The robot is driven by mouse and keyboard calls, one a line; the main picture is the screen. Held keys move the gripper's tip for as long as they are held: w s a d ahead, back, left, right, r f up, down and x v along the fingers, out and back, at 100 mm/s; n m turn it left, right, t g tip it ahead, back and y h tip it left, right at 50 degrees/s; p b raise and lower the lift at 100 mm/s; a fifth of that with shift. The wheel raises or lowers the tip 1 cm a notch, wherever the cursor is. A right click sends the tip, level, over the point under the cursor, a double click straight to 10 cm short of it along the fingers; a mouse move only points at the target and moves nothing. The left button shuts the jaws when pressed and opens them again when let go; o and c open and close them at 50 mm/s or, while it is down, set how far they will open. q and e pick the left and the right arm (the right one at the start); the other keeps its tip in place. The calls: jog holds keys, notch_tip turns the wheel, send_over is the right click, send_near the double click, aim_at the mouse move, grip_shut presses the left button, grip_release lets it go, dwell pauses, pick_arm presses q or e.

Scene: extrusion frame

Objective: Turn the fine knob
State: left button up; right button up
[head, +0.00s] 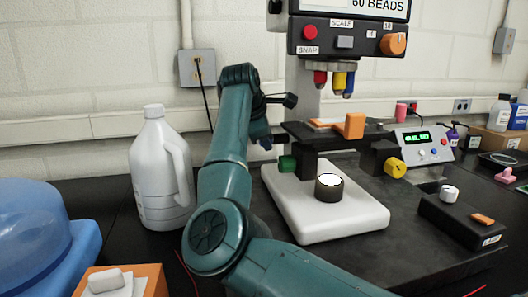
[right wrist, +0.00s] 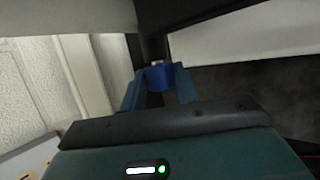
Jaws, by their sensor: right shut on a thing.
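The microscope (head: 313,199) stands on the bench with a white base. A blue knob (right wrist: 157,77) shows in the right wrist view, with the fingers of my right gripper (right wrist: 159,84) on both sides of it. The gripper is shut on this knob. In the head view my right gripper (head: 266,138) is at the microscope's left side, behind the stage edge and partly hidden by my arm. No fine label is readable on the knob. A green knob (head: 287,163) sits low on the left and a yellow knob (head: 395,167) on the right. My left gripper is not in view.
A white jug (head: 157,172) stands left of my arm. A blue domed device (head: 32,228) and an orange box (head: 145,280) are at the front left. A black lamp box (head: 460,222) and a display unit (head: 424,147) stand at the right. Some bench is clear at front right.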

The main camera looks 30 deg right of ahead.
jog(key=shift+r, duration=0.1)
jog(key=o, duration=1)
jog(key=shift+c, duration=0.2)
jog(key=b+v, duration=0.2)
jog(key=v, duration=1)
